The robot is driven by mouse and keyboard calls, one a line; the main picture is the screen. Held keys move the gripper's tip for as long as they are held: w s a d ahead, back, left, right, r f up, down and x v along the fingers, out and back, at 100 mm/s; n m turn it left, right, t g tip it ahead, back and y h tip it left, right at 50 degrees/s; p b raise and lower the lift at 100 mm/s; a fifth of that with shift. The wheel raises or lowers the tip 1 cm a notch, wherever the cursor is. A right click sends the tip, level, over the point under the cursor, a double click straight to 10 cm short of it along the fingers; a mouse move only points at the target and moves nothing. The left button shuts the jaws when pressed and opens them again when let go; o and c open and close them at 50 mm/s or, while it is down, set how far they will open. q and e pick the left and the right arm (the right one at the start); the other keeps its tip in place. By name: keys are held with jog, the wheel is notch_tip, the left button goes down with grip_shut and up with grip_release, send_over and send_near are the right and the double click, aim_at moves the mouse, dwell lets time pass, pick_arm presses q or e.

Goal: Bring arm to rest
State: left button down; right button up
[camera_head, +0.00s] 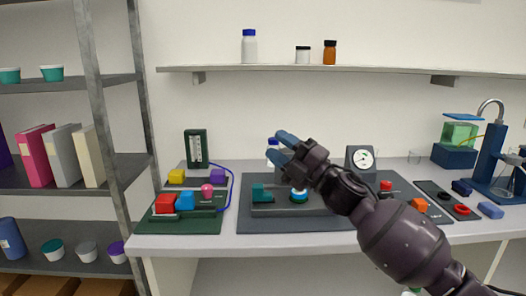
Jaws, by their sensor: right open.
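My right arm comes in from the lower right, and its gripper (283,147) is over the middle of the bench, pointing up and to the left. Its blue fingers are open, and I see nothing held between them. The gripper and wrist are in front of part of the dark rig plate (270,222) and hide some of what stands on it. A teal block (260,193) and a round blue-and-white part (299,195) show just below the hand. A bottle with a blue cap (272,146) shows partly behind the fingers. My left gripper is not in view.
On the bench's left is a green board (180,222) with coloured blocks and a blue tube. A dial gauge (362,159) stands right of the hand. A blue stand (490,158) is at far right. A wall shelf (340,70) with bottles hangs above. Shelving (95,80) stands left.

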jog(key=s+d+f+m+t+h, duration=0.25)
jog(key=d+f+m+h, duration=0.35)
jog(key=f, duration=0.4)
jog(key=s+d+f+m+t+h, duration=0.1)
jog(key=s+d+f+m+h, duration=0.25)
jog(key=f+m, duration=0.55)
jog(key=s+d+f+m+t+h, duration=0.1)
jog(key=s+d+f+m+h, duration=0.35)
jog(key=f+m, duration=0.4)
jog(key=s+d+f+m+g+h, duration=0.1)
jog(key=s+d+f+g+h, duration=0.1)
jog(key=s+f, duration=0.5)
jog(key=s+d+f+m+g+h, duration=0.1)
jog(key=s+d+f+m, duration=0.1)
jog(key=s+d+f, duration=0.2)
jog(key=s+d+f+m+g+h, duration=0.1)
jog(key=s+d+f+g+h, duration=0.1)
jog(key=s+f, duration=0.8)
jog(key=s+d, duration=0.1)
jog(key=s, duration=0.4)
jog(key=shift+s+d+f+m+g+h, duration=0.15)
jog(key=shift+s+d+m+g+h, duration=0.15)
jog(key=shift+m+g, duration=0.05)
